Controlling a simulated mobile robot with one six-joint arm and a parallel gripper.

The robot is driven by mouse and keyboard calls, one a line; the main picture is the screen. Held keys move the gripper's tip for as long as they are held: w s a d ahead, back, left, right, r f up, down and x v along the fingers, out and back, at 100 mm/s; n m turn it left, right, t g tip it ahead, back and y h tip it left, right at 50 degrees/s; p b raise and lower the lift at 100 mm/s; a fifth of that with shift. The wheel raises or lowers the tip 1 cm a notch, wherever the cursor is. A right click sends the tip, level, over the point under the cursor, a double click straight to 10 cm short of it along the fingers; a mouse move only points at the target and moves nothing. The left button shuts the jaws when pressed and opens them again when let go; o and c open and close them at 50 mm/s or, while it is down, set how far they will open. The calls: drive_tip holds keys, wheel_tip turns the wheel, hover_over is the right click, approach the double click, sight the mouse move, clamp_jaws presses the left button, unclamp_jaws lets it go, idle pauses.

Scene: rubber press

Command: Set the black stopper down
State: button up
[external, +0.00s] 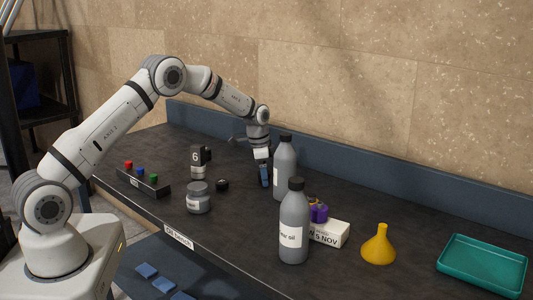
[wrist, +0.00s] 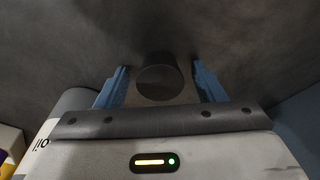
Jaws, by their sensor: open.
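The black stopper (wrist: 158,80) shows in the wrist view as a dark, round-ended piece between my gripper's two blue fingers. My gripper (wrist: 160,68) is open, with a gap on each side of the stopper. The stopper appears to stand on the dark bench top. In the external view my gripper (external: 264,177) points down low over the bench, just left of the rear grey bottle (external: 285,168). I cannot make out the stopper there; the fingers seem to hide it.
A front grey oil bottle (external: 294,235), white box (external: 330,233), purple item (external: 318,212), yellow funnel (external: 379,246) and teal tray (external: 481,266) stand to the right.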

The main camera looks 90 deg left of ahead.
wheel_tip(320, 180, up, 12)
drive_tip(key=s+b, duration=0.1)
drive_tip(key=shift+s+b, duration=0.25)
drive_tip(key=shift+b, duration=0.1)
drive_tip(key=shift+r, duration=0.15)
drive_tip(key=s+d+r, duration=0.2)
drive_tip(key=d+r, duration=0.2)
drive_tip(key=d, duration=0.6)
drive_tip(key=s+d+r, duration=0.2)
drive_tip(key=d+r, duration=0.2)
drive_tip(key=d, duration=0.6)
drive_tip(key=s+d+r, duration=0.2)
drive_tip(key=d+r, duration=0.2)
drive_tip(key=d, duration=0.6)
drive_tip(key=s+d+f+t, duration=0.1)
drive_tip(key=s+d, duration=0.7)
drive_tip(key=s, duration=0.2)
drive_tip(key=s+d+f, duration=0.2)
drive_tip(key=s+d, duration=0.6)
drive_tip(key=s, duration=0.1)
drive_tip(key=shift+s+f+t, duration=0.25)
drive_tip(key=shift+s+t, duration=0.15)
